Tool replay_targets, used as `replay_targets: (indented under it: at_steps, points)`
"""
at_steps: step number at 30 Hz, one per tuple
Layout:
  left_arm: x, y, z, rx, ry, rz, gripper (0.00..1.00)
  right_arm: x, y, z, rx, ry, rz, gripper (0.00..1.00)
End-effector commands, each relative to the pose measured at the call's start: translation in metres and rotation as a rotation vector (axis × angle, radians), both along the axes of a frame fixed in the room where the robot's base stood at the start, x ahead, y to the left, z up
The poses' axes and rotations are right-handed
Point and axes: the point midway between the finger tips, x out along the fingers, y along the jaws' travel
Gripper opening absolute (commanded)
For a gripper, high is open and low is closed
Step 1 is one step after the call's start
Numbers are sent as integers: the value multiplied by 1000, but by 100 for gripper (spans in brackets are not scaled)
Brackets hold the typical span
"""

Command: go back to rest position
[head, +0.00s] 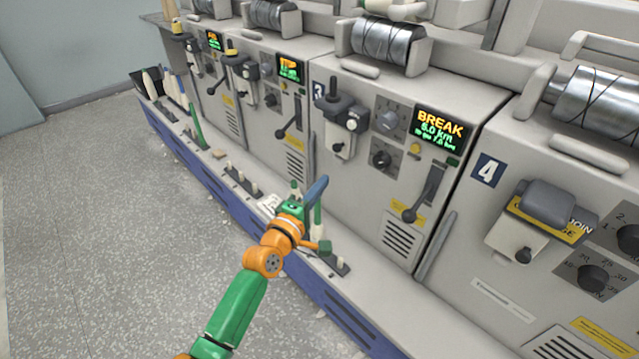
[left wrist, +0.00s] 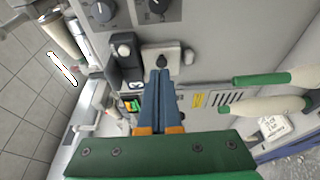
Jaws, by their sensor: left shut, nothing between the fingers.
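My left gripper (head: 318,188) is in front of the machine row, above the ledge near unit 3. Its blue fingers are shut and empty. In the left wrist view the closed fingers (left wrist: 161,85) point at a grey machine front (left wrist: 215,40). A small block on that front shows just beyond the tips; I cannot tell whether they touch it. My right gripper is not in view.
The pale ledge (head: 385,300) runs along the machines, with pegs (head: 240,180) on it. A dark tray (head: 150,84) with pale bobbins stands at the far left. Levers (head: 425,195) stick out from the fronts. The speckled floor (head: 90,230) at left is clear.

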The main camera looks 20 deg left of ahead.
Motion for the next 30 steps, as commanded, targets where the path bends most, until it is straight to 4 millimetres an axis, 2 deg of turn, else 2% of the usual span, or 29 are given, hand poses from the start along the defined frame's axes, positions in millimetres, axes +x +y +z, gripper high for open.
replay_targets:
  at_steps: [3, 8, 10, 11, 14, 15, 17, 18, 20, 21, 23, 24, 26, 27, 30]
  points:
    - [-16, -4, 1, 1, 1, 0, 0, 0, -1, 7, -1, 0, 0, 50]
    - [-21, -5, -1, 1, 0, 0, 0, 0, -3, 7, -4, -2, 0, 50]
    - [-22, -5, -10, 22, 16, 2, 0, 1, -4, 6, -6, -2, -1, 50]
    - [-23, -4, -20, 50, 35, 3, 0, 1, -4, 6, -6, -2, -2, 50]
    - [-41, -1, -92, 244, 168, -8, 0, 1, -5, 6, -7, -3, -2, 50]
    - [-55, 1, -131, 356, 240, -28, 0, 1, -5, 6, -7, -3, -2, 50]
    - [-86, 6, -190, 531, 353, -81, 0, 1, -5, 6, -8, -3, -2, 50]
    - [-110, 9, -226, 645, 423, -129, 0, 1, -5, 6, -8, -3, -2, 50]
    - [-151, 15, -275, 808, 520, -220, 0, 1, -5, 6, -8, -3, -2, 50]
    - [-181, 19, -303, 907, 578, -291, 0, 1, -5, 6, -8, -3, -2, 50]
    - [-226, 25, -338, 1039, 651, -404, 0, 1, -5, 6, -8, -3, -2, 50]
    - [-255, 28, -356, 1113, 691, -481, 0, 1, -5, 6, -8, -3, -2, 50]
    - [-296, 34, -378, 1208, 740, -597, 0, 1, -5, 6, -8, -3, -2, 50]
    - [-323, 38, -390, 1263, 768, -674, 0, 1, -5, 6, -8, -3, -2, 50]
    - [-387, 46, -411, 1375, 817, -866, 0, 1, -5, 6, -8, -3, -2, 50]
